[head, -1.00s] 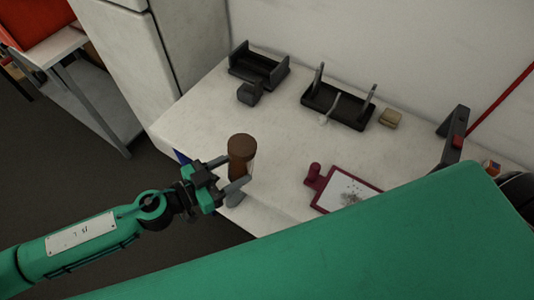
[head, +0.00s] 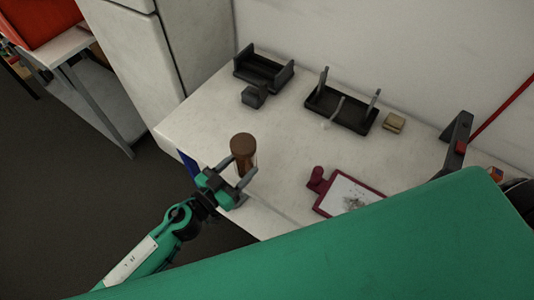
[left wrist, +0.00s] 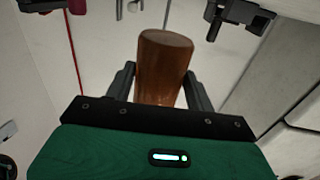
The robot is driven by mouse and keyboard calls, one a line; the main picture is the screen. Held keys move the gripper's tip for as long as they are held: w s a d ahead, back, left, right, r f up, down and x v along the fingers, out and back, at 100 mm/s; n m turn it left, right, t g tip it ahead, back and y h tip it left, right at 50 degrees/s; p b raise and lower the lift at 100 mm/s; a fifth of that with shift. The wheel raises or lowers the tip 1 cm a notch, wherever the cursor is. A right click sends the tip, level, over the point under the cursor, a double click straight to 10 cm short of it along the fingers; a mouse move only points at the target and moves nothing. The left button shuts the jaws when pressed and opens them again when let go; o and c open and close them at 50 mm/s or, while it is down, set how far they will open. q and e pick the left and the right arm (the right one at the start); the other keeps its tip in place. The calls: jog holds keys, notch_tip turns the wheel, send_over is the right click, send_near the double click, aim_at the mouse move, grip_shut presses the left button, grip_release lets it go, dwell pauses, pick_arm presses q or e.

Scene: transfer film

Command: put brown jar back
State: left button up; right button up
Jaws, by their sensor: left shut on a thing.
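The brown jar (head: 243,148) is between the fingers of my left gripper (head: 240,172) in the head view, near the left front edge of the white table. In the left wrist view the brown jar (left wrist: 164,68) stands between both fingers of the left gripper (left wrist: 162,88), which is shut on it. Its lower part is partly covered by the fingers in the head view. I cannot tell whether the jar touches the table. My right gripper is not in view.
On the white table (head: 285,140) are a black tray (head: 263,70), a small dark block (head: 254,95), a black stand with upright posts (head: 340,108), a beige block (head: 394,122) and a red-edged clipboard (head: 348,194). A green surface covers the lower right.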

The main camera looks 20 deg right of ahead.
pick_arm(q)
jog(key=w+d+f, duration=0.1)
jog(key=d, duration=0.1)
jog(key=w+d+f, duration=0.1)
jog(key=d, duration=0.1)
jog(key=w+d+f, duration=0.1)
jog(key=w+d, duration=0.1)
jog(key=shift+d+f+b, duration=0.15)
jog(key=shift+f+b, duration=0.25)
jog(key=shift+w+d+f+b, duration=0.4)
jog(key=shift+d+f, duration=0.2)
jog(key=shift+d, duration=0.1)
jog(key=shift+w+d+f+b, duration=0.25)
jog(key=shift+w+d+f, duration=0.15)
jog(key=shift+d+f, duration=0.25)
jog(key=shift+r, duration=0.1)
jog(key=o, duration=1.2)
jog(key=shift+f, duration=0.2)
